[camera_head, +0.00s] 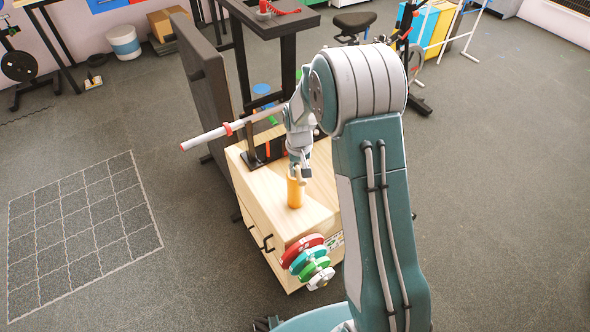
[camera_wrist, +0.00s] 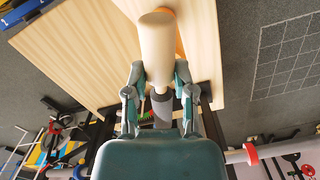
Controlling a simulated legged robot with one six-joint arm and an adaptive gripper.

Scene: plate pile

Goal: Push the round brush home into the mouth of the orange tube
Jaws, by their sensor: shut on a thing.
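The orange tube (camera_head: 295,192) stands upright on the pale wooden top of a cabinet in the head view. My gripper (camera_head: 299,170) is directly above it, pointing down. In the wrist view, my gripper (camera_wrist: 160,94) is shut on the round brush, around its dark grey part (camera_wrist: 161,106). A pale cream cylinder (camera_wrist: 157,48) extends from it beyond the fingertips, apparently the brush's head. A strip of the orange tube (camera_wrist: 179,42) shows behind the cream part. The tube's mouth is hidden, so I cannot tell whether the brush is inside it.
The wooden cabinet top (camera_head: 258,183) has free room around the tube. A dark rack stands at its back, near a long white pole (camera_head: 205,138) with a red collar. Coloured discs (camera_head: 303,250) hang at the cabinet's front. A dark upright panel (camera_head: 203,85) stands behind left.

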